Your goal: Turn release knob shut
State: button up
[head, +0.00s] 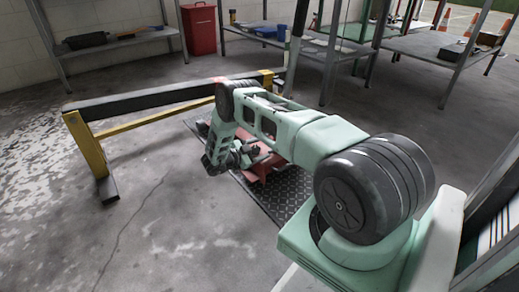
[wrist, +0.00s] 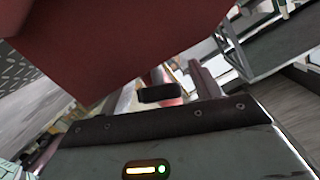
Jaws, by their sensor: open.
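A red metal unit (head: 262,165) sits low on a dark tread plate (head: 285,195), partly hidden behind my arm in the head view. In the wrist view a large plain red surface (wrist: 110,45), which looks like part of that unit, fills the upper left very close to the camera. My gripper (head: 243,157) is open, pointing down right beside the red unit; I cannot tell whether it touches it. A small dark block (wrist: 160,93) shows just beyond the gripper body in the wrist view; I cannot tell what it is. I cannot make out the release knob.
A black and yellow barrier (head: 150,97) stands behind and left of the red unit. Metal shelves and benches (head: 425,46) line the back, with a red bin (head: 199,30) among them. The concrete floor at front left is clear.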

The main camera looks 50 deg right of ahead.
jog(key=p+v, duration=0.5)
jog(key=v, duration=1.2)
jog(key=shift+o, duration=0.2)
jog(key=shift+s+r, duration=0.1)
